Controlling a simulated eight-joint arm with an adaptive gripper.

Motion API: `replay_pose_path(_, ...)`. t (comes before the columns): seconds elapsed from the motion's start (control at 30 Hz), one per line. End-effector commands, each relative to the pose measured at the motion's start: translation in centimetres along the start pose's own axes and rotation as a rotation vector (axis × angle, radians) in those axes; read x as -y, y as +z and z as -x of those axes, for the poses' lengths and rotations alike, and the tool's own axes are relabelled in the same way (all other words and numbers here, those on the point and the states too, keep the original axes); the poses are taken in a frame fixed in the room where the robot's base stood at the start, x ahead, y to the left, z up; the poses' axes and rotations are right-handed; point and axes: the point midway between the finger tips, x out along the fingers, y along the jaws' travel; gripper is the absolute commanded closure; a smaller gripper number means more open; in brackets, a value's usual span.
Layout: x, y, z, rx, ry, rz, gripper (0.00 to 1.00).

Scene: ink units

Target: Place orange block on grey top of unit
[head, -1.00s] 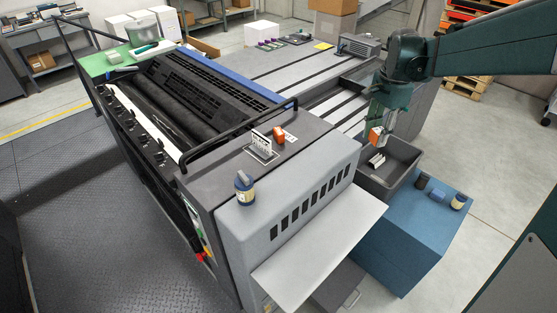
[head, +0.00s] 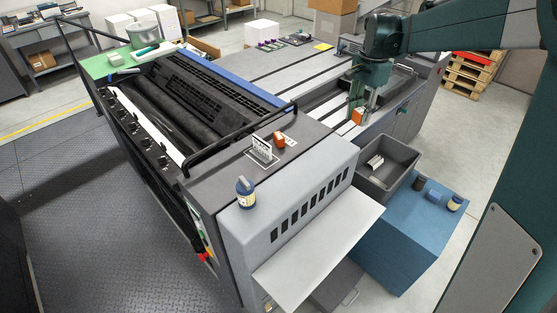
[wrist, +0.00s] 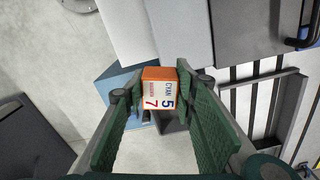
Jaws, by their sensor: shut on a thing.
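An orange block (head: 357,117) hangs between the fingers of my gripper (head: 361,109), above the right part of the big grey unit. In the wrist view the block (wrist: 159,88) shows an orange top and a white label with "CYAN 5" and "7". My gripper (wrist: 152,92) is shut on it there. The unit's grey top (head: 315,160) lies to the left of and nearer than the gripper. A second orange block (head: 280,140) stands on that top beside a white rack (head: 262,149).
A blue-and-cream jar (head: 245,192) stands at the front left of the grey top. A dark bin (head: 403,155) with pale pieces and a blue cabinet (head: 410,240) with small containers stand at the right. A black rail (head: 240,130) rises behind the rack.

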Motion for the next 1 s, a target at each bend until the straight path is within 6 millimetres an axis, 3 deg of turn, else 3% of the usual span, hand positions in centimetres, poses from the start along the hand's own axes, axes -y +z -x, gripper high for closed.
replay_pose_path(0.2,4.8,0.9,0.5,0.000,0.000,0.084,0.85)
replay_pose_path(0.7,14.5,4.0,-0.3,0.000,0.000,0.267,0.85)
replay_pose_path(0.8,15.9,4.6,-0.6,0.000,0.001,0.295,0.85)
replay_pose_path(1.0,15.6,4.5,-4.6,0.000,0.001,0.291,0.85)
